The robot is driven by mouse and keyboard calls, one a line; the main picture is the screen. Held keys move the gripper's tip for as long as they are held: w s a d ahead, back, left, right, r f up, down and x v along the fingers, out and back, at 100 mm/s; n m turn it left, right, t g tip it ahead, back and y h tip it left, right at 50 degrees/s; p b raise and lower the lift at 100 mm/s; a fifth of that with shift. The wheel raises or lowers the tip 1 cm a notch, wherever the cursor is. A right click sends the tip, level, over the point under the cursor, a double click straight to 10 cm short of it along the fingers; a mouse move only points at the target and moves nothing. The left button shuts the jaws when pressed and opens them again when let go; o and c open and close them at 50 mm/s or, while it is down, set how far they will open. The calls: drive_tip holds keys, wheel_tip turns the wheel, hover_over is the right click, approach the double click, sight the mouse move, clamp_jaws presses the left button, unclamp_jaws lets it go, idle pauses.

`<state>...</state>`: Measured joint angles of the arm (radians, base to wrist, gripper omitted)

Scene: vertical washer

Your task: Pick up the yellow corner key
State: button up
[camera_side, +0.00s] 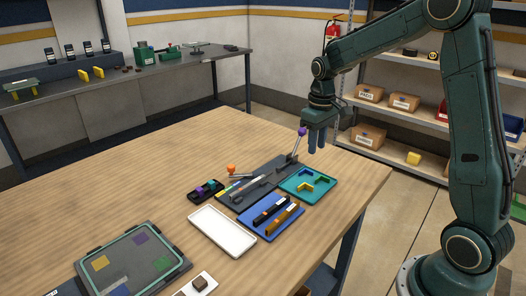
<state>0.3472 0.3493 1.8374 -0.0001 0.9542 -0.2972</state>
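The yellow corner key (306,187), a small L-shaped piece, lies in the teal tray (290,184) near the right side of the wooden table. A green L-shaped piece (321,179) lies beside it in the same tray. My gripper (316,147) points down above and behind the tray, well clear of the yellow key. Its two fingers look apart, and I see nothing between them.
A lever with a purple knob (302,132) stands just left of my gripper. A blue tray (245,219) with dark and brown bars, a white tray (222,232) and a black holder (205,197) lie nearby.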

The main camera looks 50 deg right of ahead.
drive_tip(key=shift+f, duration=0.15)
hover_over(311, 190)
drive_tip(key=f, duration=0.8)
drive_tip(key=shift+w+d+f, duration=0.15)
drive_tip(key=shift+d+f, duration=0.05)
drive_tip(key=shift+d, duration=0.1)
drive_tip(key=shift+w+a+f, duration=0.1)
drive_tip(key=shift+f, duration=1.2)
drive_tip(key=shift+w+a+f, duration=0.1)
drive_tip(key=shift+f, duration=1.2)
clamp_jaws()
